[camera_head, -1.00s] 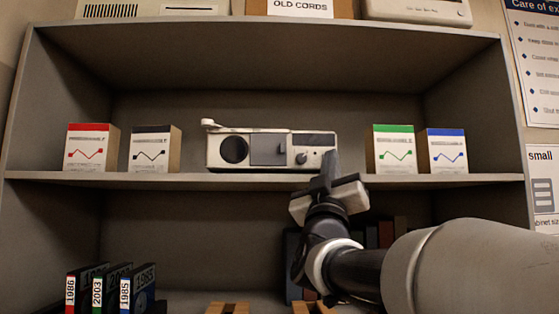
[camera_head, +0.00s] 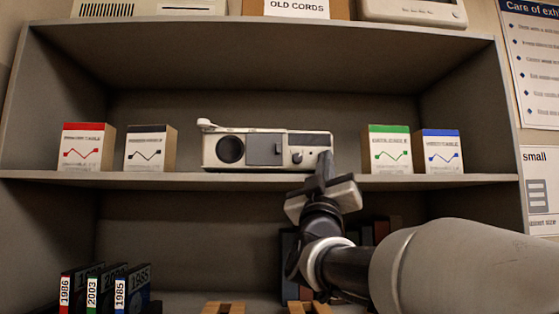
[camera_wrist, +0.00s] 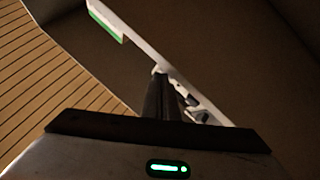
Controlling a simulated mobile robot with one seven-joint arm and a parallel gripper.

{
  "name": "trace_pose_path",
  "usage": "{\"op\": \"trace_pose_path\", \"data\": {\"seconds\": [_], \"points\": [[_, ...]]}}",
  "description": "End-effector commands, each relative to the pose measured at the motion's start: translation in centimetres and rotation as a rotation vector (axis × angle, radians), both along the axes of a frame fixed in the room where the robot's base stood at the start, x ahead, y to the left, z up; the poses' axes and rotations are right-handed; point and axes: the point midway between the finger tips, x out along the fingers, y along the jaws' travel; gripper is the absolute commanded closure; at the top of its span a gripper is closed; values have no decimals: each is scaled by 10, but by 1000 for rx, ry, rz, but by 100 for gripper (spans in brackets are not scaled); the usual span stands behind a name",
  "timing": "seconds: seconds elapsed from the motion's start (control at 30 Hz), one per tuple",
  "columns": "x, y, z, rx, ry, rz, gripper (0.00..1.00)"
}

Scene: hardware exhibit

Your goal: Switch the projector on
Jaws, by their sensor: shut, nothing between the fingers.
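The projector (camera_head: 264,151) is a low white and grey box on the middle shelf, with a dark round lens (camera_head: 231,150) at its left front. A small dark knob (camera_head: 297,157) shows at its right front. My gripper (camera_head: 325,158) is shut and empty, its fingers pointing up at the projector's right end and covering part of it. I cannot tell whether they touch it. In the wrist view the shut fingers (camera_wrist: 164,98) overlap a pale strip with small dark details, partly hidden and too dim to make out.
A green-topped box (camera_head: 388,150) and a blue-topped box (camera_head: 438,152) stand to the right. A red-topped box (camera_head: 86,148) and a dark-topped box (camera_head: 149,149) stand to the left. The shelf board (camera_head: 130,178) runs beneath them. Binders (camera_head: 105,288) stand below left.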

Motion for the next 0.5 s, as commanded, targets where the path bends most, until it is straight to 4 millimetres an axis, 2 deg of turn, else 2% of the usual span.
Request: {"op": "trace_pose_path", "data": {"seconds": [0.27,0.5], "points": [[1,0,-1,0,0,0,100],[-8,0,-2,0,0,0,100]]}}
